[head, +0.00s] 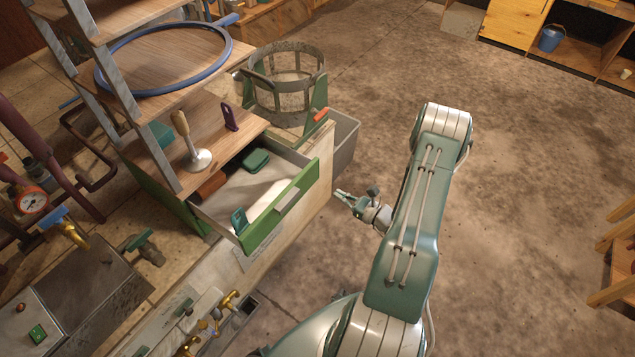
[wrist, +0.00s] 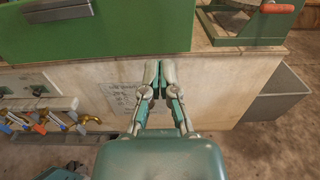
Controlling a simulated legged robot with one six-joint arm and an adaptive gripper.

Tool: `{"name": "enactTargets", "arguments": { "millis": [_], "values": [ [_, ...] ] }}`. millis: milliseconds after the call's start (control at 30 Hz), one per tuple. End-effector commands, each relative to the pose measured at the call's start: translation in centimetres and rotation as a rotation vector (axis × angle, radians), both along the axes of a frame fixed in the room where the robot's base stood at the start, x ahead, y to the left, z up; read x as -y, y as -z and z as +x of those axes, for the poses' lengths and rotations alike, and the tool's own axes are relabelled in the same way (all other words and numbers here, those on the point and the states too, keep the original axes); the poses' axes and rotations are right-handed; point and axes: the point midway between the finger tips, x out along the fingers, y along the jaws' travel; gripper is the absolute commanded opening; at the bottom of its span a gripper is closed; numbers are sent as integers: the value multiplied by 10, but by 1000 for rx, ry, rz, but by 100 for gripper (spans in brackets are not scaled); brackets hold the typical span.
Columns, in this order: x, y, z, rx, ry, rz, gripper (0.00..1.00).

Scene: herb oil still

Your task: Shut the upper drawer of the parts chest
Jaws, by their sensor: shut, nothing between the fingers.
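The upper drawer (head: 285,210) of the parts chest (head: 160,200) stands open in the head view, its green front pulled out toward my arm. Inside lie a green block, a brown roll, a teal item and something white. In the wrist view my fingertips (wrist: 160,68) meet just below the front's lower right edge. A lower drawer cannot be made out.
A green stand with a round metal basket (head: 288,85) is behind the drawer, and a grey bin (head: 343,140) sits beside the bench. Brass taps (head: 222,305) line the bench front at lower left. The floor to the right is mostly clear.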

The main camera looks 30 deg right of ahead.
Motion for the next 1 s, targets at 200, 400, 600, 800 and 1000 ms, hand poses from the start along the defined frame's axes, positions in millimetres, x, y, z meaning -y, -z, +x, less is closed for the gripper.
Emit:
{"name": "enactTargets", "arguments": {
  "millis": [200,400,600,800,1000],
  "values": [
    [-16,0,40,1,-7,0,0],
    [-24,0,68,1,-4,1,0],
    [-28,0,79,-1,-1,2,0],
    [-28,0,79,0,-1,1,0],
    [-27,0,79,0,-1,2,0]
  ]
}}
